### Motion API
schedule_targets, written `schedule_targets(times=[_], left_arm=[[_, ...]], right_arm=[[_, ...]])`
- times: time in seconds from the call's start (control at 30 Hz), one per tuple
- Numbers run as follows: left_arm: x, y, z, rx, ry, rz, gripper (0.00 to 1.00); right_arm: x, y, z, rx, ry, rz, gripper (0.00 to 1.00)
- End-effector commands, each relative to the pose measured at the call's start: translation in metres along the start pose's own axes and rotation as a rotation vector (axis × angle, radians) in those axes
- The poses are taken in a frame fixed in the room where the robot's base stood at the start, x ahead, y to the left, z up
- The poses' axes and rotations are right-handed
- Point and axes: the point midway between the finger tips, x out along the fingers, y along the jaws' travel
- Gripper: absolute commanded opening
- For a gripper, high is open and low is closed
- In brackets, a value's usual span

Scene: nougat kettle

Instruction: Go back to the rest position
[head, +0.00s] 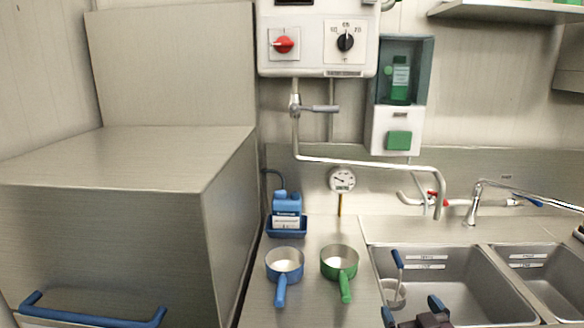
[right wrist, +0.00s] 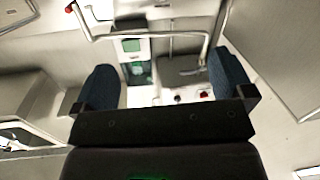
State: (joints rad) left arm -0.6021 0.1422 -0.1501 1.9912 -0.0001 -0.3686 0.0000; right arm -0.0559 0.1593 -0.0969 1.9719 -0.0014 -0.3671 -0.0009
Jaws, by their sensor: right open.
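My right gripper (head: 416,312) shows at the bottom edge of the head view, in front of the sink. Its two blue-padded fingers stand apart with nothing between them. In the right wrist view the open fingers (right wrist: 160,88) frame empty air, with the wall fittings far beyond, upside down. My left gripper is not in view. A blue scoop (head: 280,289) and a green scoop (head: 345,288) stand upright on the counter, left of my right gripper and apart from it.
A blue bottle (head: 286,208) sits in a blue holder behind the scoops. A large steel cabinet (head: 110,230) with a blue handle fills the left. The sink (head: 450,272) holds a blue-handled container (head: 394,292). A bent pipe (head: 370,163) crosses above the counter.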

Motion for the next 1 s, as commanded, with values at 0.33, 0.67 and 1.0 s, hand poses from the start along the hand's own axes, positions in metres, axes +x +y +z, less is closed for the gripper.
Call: schedule_targets(times=[0.33, 0.67, 1.0], left_arm=[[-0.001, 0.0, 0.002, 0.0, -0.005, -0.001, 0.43], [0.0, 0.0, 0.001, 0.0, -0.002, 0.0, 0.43], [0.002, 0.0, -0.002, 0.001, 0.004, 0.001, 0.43]], right_arm=[[-0.131, -0.019, 0.145, 0.057, -0.325, 0.004, 0.99], [-0.217, -0.021, 0.207, 0.083, -0.506, 0.03, 0.99], [-0.222, -0.021, 0.21, 0.083, -0.517, 0.032, 0.99]])
